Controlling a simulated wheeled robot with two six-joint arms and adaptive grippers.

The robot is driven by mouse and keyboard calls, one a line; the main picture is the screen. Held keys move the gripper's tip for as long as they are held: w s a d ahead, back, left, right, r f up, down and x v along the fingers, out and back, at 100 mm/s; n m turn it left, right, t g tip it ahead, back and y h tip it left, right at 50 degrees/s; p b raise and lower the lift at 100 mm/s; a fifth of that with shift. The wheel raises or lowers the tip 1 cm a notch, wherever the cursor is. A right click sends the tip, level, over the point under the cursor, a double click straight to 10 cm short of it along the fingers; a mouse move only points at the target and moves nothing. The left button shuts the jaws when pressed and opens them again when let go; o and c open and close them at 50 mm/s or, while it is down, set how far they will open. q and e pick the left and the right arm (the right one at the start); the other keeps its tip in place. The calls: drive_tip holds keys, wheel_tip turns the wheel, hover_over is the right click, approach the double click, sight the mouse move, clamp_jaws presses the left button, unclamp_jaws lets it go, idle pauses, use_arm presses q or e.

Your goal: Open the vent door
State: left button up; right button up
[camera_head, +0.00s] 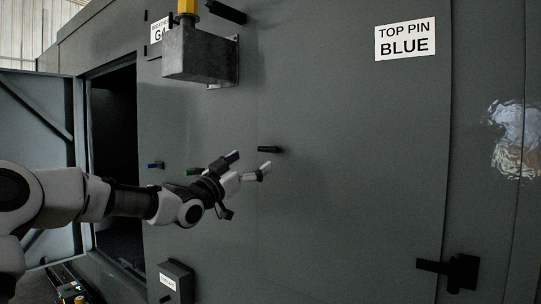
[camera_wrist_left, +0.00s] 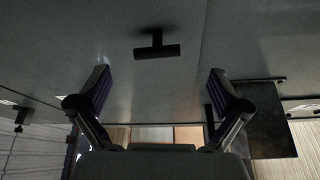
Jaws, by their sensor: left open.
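The grey enclosure wall (camera_head: 340,200) fills most of the head view. A short black handle (camera_head: 268,149) sticks out of it near the middle. My left gripper (camera_head: 250,163) is open and empty beside it, at its lower left. In the left wrist view, a black T-shaped handle (camera_wrist_left: 157,51) stands on a grey panel, ahead of the gap between my open fingers (camera_wrist_left: 158,76) and apart from them. It is likely the same handle. I cannot tell which panel is the vent door. My right gripper is not in view.
A metal box (camera_head: 198,56) with a yellow top juts out above my left arm. A black latch (camera_head: 460,271) is lower right. An opened door (camera_head: 35,100) stands left; a small labelled box (camera_head: 178,283) sits below.

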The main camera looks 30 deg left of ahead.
sight(268, 151)
use_arm(q)
drive_tip(key=p+x, duration=0.2)
drive_tip(key=x, duration=0.3)
drive_tip(key=shift+w+d+r, duration=0.1)
drive_tip(key=shift+w+d, duration=0.15)
drive_tip(key=shift+w, duration=0.1)
drive_tip(key=shift+w+r+p, duration=0.1)
drive_tip(key=shift+w+p, duration=0.2)
drive_tip(key=shift+w, duration=0.05)
drive_tip(key=c, duration=1.1)
